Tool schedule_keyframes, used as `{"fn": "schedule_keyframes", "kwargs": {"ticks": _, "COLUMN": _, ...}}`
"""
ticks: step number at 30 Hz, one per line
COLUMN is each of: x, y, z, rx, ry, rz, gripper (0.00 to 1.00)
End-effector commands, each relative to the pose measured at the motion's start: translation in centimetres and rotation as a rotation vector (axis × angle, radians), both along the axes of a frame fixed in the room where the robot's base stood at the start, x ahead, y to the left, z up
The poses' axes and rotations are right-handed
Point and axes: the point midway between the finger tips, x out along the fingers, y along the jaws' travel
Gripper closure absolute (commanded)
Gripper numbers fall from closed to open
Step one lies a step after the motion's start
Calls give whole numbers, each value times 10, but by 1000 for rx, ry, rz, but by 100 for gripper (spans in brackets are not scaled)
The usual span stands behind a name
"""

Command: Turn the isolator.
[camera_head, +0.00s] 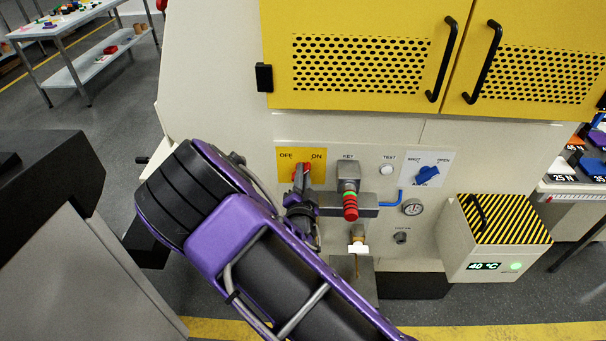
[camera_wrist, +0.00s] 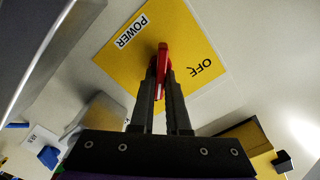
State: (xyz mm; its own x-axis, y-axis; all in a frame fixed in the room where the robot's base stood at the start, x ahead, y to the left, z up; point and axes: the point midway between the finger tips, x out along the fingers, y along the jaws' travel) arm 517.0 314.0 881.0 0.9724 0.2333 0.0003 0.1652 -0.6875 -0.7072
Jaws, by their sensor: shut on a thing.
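The isolator is a red handle (camera_head: 307,168) on a yellow plate (camera_head: 284,170) marked OFF and ON, on the cream cabinet front. My gripper (camera_head: 304,182) is at the handle, and my purple and black arm covers part of the area below the plate. In the wrist view the two dark fingers (camera_wrist: 162,76) are closed on the red handle (camera_wrist: 162,52). The yellow plate (camera_wrist: 118,66) shows the words POWER and OFF there; the ON mark is hidden. I cannot tell exactly which mark the handle points to.
Yellow doors (camera_head: 360,60) are above. A striped-top box (camera_head: 495,240) stands out at right.

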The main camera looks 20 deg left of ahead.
Motion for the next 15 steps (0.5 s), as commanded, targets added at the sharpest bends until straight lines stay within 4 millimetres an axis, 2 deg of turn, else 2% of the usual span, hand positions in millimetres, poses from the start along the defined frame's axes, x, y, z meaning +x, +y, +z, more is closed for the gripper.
{"fn": "schedule_keyframes", "kwargs": {"ticks": 9, "x": 0, "y": 0, "z": 0, "rx": -14, "ry": -4, "rz": 1, "gripper": 100}}
{"fn": "schedule_keyframes", "kwargs": {"ticks": 15, "x": -1, "y": 1, "z": -1, "rx": -89, "ry": -22, "rz": 2, "gripper": 100}}
